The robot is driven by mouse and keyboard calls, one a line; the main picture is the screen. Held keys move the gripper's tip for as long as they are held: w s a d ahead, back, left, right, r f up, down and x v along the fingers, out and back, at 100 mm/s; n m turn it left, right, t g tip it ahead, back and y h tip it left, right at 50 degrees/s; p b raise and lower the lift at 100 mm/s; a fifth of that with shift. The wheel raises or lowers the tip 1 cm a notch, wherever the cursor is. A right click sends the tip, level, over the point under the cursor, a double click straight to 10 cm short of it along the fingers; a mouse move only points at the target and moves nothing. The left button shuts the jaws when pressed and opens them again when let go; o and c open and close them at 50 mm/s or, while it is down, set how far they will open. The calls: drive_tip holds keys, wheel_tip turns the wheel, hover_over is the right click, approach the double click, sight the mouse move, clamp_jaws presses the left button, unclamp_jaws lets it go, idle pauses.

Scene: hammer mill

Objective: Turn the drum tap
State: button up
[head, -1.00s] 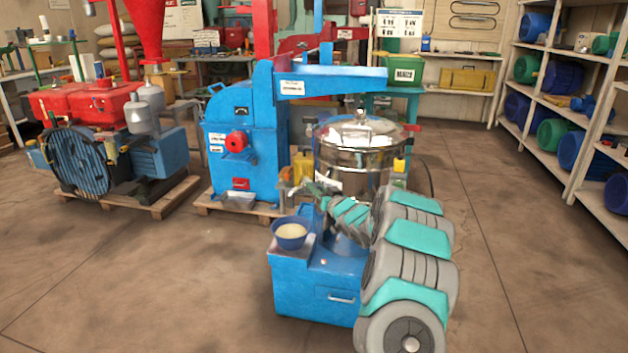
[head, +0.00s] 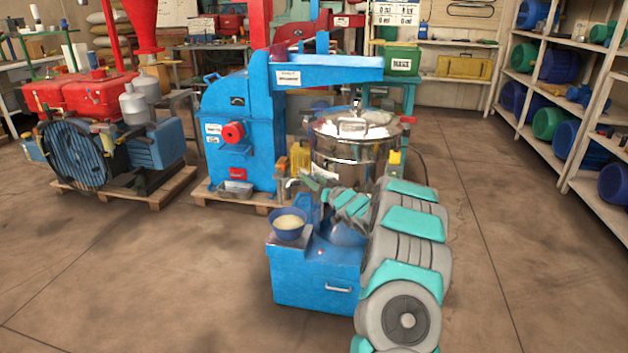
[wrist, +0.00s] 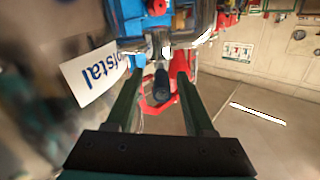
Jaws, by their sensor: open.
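The drum is a shiny steel vessel (head: 345,158) with a lid, standing beside the blue mill in the head view. Its tap (head: 291,183) appears as a small metal fitting on the drum's lower left side, partly hard to make out. In the wrist view the tap's dark handle (wrist: 162,84) points toward the camera and lies between my two fingers. My gripper (wrist: 157,72) is open, with one finger on each side of the handle. Contact cannot be told. In the head view my gripper (head: 310,181) is small and close to the drum's front.
The blue mill (head: 240,140) stands on a pallet to the left, with a metal tray (head: 236,188) before it. A yellow container (head: 300,157) stands by the drum. Shelves (head: 553,100) line the right. The floor right of my arm is clear.

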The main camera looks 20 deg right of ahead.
drive_tip(key=s+d+b, duration=0.1)
drive_tip(key=s, duration=0.6)
drive_tip(key=shift+s, duration=0.35)
